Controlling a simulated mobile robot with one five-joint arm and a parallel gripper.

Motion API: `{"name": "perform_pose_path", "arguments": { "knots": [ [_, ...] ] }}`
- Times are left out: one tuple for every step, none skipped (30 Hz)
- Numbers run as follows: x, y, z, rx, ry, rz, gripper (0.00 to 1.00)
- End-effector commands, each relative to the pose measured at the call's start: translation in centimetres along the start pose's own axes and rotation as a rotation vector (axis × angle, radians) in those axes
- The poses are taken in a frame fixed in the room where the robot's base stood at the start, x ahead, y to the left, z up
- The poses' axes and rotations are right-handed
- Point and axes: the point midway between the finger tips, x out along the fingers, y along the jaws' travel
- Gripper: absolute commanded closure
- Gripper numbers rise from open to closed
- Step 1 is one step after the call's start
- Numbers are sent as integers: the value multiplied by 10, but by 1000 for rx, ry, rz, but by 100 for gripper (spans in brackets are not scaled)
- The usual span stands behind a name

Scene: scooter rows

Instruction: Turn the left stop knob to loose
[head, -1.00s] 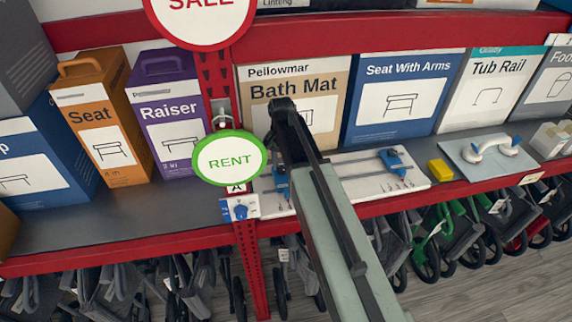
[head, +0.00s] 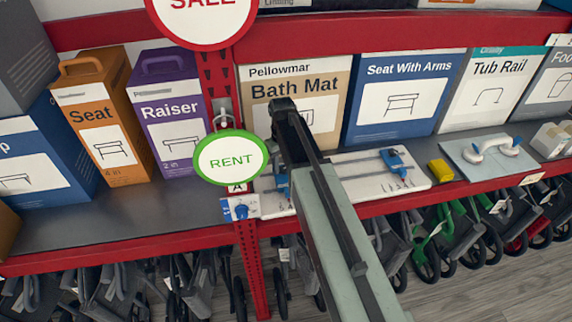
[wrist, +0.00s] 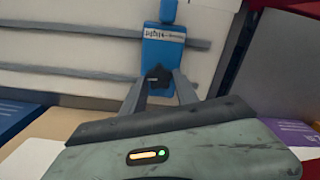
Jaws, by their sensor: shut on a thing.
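A white board (head: 348,182) with rails lies on the shelf. A blue left stop (head: 282,186) sits at its left part, mostly hidden behind my arm, and a blue right stop (head: 391,159) sits further right. My gripper (wrist: 160,84) is shut on this knob, one finger on each side. In the head view my arm's end hides the fingers.
A green-rimmed RENT sign (head: 231,158) hangs left of my arm, above a small plate with a blue dial (head: 241,210). A Bath Mat box (head: 328,85) stands close behind. A yellow block (head: 440,171) lies right of the board. The shelf at left front is clear.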

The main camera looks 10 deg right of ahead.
Motion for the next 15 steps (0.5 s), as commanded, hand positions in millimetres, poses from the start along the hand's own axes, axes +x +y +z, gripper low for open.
{"name": "perform_pose_path", "arguments": {
  "knots": [
    [0, -1, 3, -40, -8, -2, 100],
    [0, -1, 3, -66, -8, -2, 100],
    [0, -1, 3, -101, -8, -3, 100],
    [0, -1, 3, -126, -8, -3, 100],
    [0, -1, 3, -150, -8, -3, 100],
    [0, -1, 3, -181, -8, -3, 100],
    [0, -1, 3, -205, -8, -3, 100],
    [0, -1, 3, -226, -8, -3, 100],
    [0, -1, 3, -253, -8, -3, 100],
    [0, -1, 3, -272, -8, -3, 100],
    [0, -1, 3, -292, -8, -3, 100],
    [0, -1, 3, -314, -8, -3, 100],
    [0, -1, 3, -330, -8, -3, 100],
    [0, -1, 3, -344, -8, -3, 100],
    [0, -1, 3, -362, -8, -3, 100]
  ]
}}
